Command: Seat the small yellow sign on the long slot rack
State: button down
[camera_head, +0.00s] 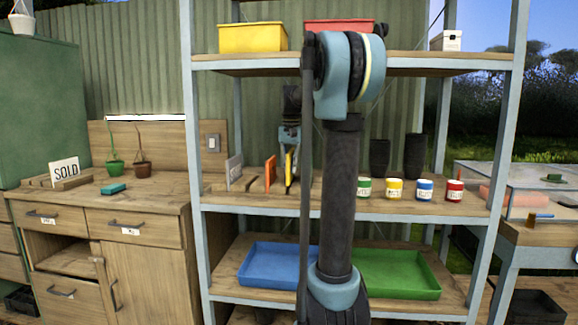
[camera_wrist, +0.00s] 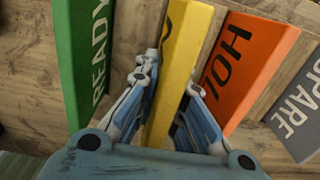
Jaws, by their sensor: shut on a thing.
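The small yellow sign (camera_head: 290,166) is upright on the middle shelf, between the fingers of my gripper (camera_head: 289,140). In the wrist view my gripper (camera_wrist: 165,105) is shut on the yellow sign (camera_wrist: 178,65), one finger on each side. The long slot rack (camera_wrist: 228,20) holds a green READY sign (camera_wrist: 80,50) to the left, an orange HOLD sign (camera_wrist: 245,60) and a grey SPARE sign (camera_wrist: 300,110) to the right. The yellow sign's lower edge is at or near the rack; I cannot tell whether it is in a slot.
An orange sign (camera_head: 270,172) and a grey sign (camera_head: 235,170) stand close left of my gripper. Several labelled cans (camera_head: 395,189) stand to the right. The upper shelf (camera_head: 260,63) is overhead.

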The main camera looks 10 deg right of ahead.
aim_at(291, 150)
jog(key=shift+f, duration=1.35)
jog(key=shift+f, duration=0.2)
jog(key=c, duration=1.6)
grip_release()
jog(key=shift+r, duration=0.1)
jog(key=shift+w+r, duration=0.1)
jog(key=shift+r, duration=3.5)
